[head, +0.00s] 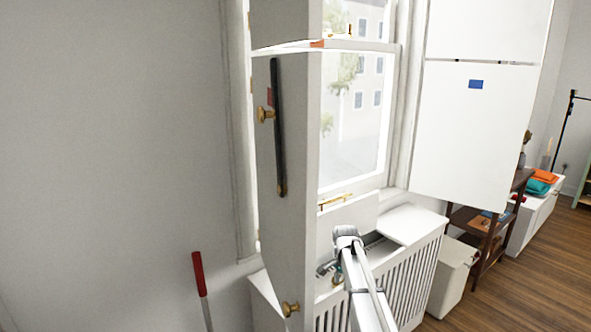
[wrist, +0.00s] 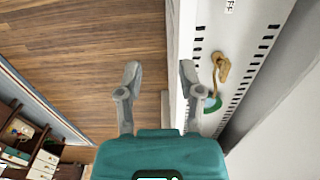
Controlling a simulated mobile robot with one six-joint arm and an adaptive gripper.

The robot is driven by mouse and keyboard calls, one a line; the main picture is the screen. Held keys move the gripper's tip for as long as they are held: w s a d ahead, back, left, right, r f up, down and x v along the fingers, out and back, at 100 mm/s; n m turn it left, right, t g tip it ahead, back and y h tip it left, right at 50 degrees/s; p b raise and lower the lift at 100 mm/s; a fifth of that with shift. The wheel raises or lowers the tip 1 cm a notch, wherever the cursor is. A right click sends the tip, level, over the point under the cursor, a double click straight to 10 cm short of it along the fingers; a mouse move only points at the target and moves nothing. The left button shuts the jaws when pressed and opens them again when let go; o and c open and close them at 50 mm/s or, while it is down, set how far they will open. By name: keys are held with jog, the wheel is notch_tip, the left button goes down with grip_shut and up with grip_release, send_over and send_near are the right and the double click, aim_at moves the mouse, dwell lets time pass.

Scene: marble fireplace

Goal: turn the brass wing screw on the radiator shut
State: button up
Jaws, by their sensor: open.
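The brass wing screw (wrist: 221,68) shows in the wrist view on a white slotted panel, the radiator (wrist: 245,35), with a green round part (wrist: 212,104) beside its lower end. Letters, partly cut off, are at the panel's top edge. My gripper (wrist: 160,75) is open and empty. Its right finger is just left of the screw in the picture; its left finger is over the floor. The screw is outside the jaws, and I cannot tell the depth gap. In the head view my gripper (head: 328,268) is at the slatted radiator (head: 412,268), partly hidden by my arm.
A tall white shutter panel (head: 300,150) with brass knobs and a dark bar stands left of my gripper. A window (head: 352,110) is behind. Another white panel (head: 470,135) hangs right. A white bin (head: 452,275) and a dark shelf (head: 485,235) stand right. Wooden floor (head: 530,285) is clear.

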jog(key=s+f+n+b, duration=0.3)
jog(key=s+n, duration=0.1)
jog(key=s, duration=0.6)
jog(key=s+d+f+n+b, duration=0.1)
jog(key=s+f+n+b, duration=0.25)
jog(key=s, duration=0.65)
jog(key=s+f+n+b, duration=0.4)
jog(key=s, duration=0.6)
notch_tip(320, 180, up, 24)
jog(key=p, duration=2.4)
jog(key=shift+m, duration=0.25)
